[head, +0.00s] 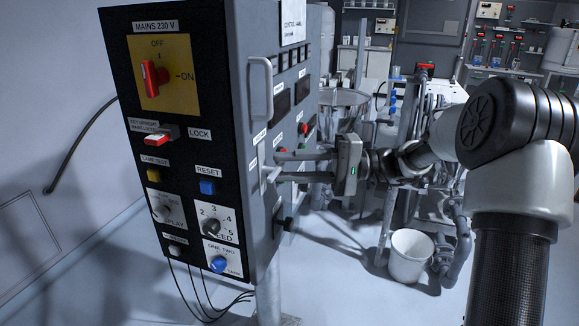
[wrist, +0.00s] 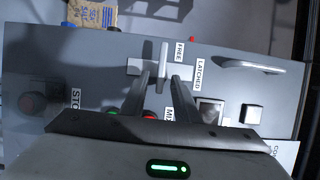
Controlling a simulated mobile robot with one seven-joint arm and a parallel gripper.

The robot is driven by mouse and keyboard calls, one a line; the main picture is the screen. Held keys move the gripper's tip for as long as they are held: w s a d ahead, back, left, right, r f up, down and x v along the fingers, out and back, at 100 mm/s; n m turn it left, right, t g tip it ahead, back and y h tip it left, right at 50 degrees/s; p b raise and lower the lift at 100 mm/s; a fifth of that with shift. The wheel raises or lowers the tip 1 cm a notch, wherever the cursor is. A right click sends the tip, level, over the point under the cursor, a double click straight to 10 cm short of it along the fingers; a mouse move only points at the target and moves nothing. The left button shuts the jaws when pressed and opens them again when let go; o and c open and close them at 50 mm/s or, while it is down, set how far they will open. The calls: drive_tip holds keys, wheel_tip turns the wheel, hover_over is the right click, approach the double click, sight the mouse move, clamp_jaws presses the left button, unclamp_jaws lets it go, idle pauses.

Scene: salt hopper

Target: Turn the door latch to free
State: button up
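The door latch (wrist: 163,66) is a pale bar crossing a wide plate on the grey cabinet door, seen in the wrist view. The labels FREE (wrist: 180,52) and LATCHED (wrist: 201,72) sit to its right. My gripper (wrist: 160,80) has its two fingers spread, one on each side of the bar's lower end; whether they touch it I cannot tell. In the head view my gripper (head: 281,166) reaches leftward to the door face, its fingers apart at the latch (head: 267,175). The latch is small there and partly hidden by the fingers.
A grab handle (head: 260,92) stands out from the door above the latch. The black side panel (head: 190,220) carries a red mains switch (head: 153,78), a lock and several knobs. A white bucket (head: 410,255) stands on the floor.

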drive_tip(key=shift+d, duration=0.1)
drive_tip(key=d, duration=1.7)
drive_tip(key=shift+w+d+p, duration=0.15)
drive_tip(key=shift+w+p, duration=0.15)
drive_tip(key=shift+w, duration=0.05)
